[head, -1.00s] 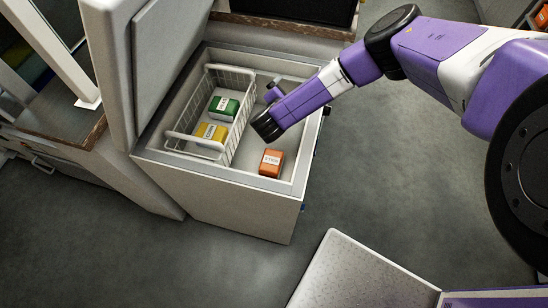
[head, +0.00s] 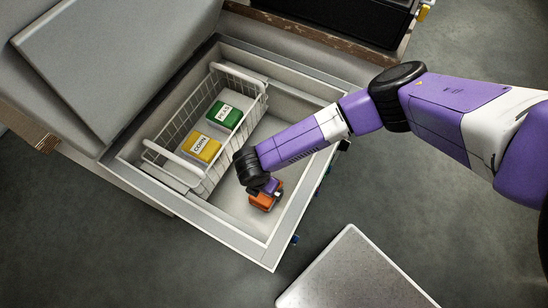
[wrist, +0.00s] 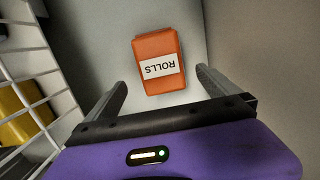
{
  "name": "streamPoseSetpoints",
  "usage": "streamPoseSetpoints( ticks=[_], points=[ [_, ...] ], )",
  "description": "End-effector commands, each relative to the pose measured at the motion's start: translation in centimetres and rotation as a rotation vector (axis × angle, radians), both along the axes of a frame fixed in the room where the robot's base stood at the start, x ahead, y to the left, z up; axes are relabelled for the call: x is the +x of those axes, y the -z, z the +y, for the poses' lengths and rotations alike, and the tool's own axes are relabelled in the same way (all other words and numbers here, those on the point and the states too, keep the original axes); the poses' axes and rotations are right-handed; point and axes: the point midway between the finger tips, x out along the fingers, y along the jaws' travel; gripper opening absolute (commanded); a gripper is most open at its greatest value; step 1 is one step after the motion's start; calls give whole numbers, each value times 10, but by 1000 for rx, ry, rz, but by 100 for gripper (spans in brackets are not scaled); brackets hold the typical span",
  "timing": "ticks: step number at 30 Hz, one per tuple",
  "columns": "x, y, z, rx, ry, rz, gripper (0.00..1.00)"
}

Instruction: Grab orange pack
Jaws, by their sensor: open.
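The orange pack (head: 262,202) lies on the floor of the open chest, to the right of the wire basket. In the wrist view the orange pack (wrist: 158,50) has a white label reading ROLLS, upside down in the picture. My gripper (head: 268,190) is inside the chest above the pack, which it partly hides in the head view. In the wrist view my gripper (wrist: 160,85) is open, its fingers apart, pointing toward the pack. The pack appears just beyond the fingertips, roughly centred between them. Whether the fingers overlap it in depth is unclear.
The white wire basket (head: 160,151) holds a green PEAS pack (head: 222,115) and a yellow CORN pack (head: 201,147). The basket wires (wrist: 36,60) are close to the left finger. The chest rim (head: 262,257) surrounds the pack; a raised lid (head: 110,60) stands at left.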

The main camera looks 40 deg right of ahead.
Motion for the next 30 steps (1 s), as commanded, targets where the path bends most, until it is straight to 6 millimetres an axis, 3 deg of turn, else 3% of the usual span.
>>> streamPoseSetpoints(
  ticks=[11,19,29,30],
  points=[
    [0,34,-4,2,-4,3,100],
    [2,69,-13,2,-4,2,100],
    [3,76,-14,4,-3,2,100],
    [3,76,-14,4,-3,2,96]
  ],
)
